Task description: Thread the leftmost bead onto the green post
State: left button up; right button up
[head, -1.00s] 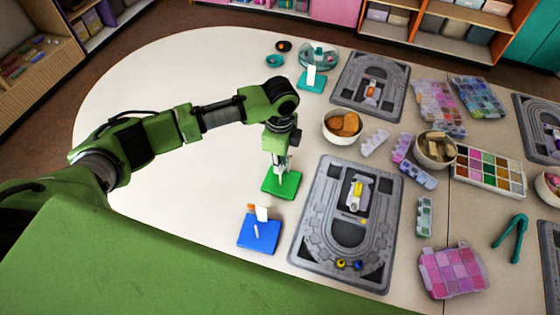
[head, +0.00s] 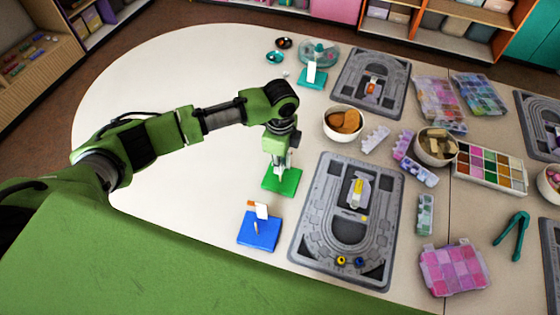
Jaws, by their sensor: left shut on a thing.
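My left gripper (head: 281,171) points down over the green base (head: 288,184), with its fingers close above it. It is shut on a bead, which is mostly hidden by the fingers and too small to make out. The green base's post is also hidden behind or between the fingers, so I cannot tell whether the bead is around it. Small yellow and blue beads (head: 341,261) lie at the near end of the grey bead board (head: 309,243), right of the gripper. My right gripper does not show.
A blue base (head: 258,241) with an upright piece and a white card stands just nearer. A teal base (head: 315,84) stands farther back. A bowl of orange-brown pieces (head: 343,135) is right of the gripper. The table's left part (head: 180,85) is clear.

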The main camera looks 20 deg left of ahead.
pick_arm(q)
jog(key=o, duration=0.7)
notch_tip(320, 180, up, 12)
dwell(0.4)
jog(key=shift+s+f, duration=0.1)
dwell(0.5)
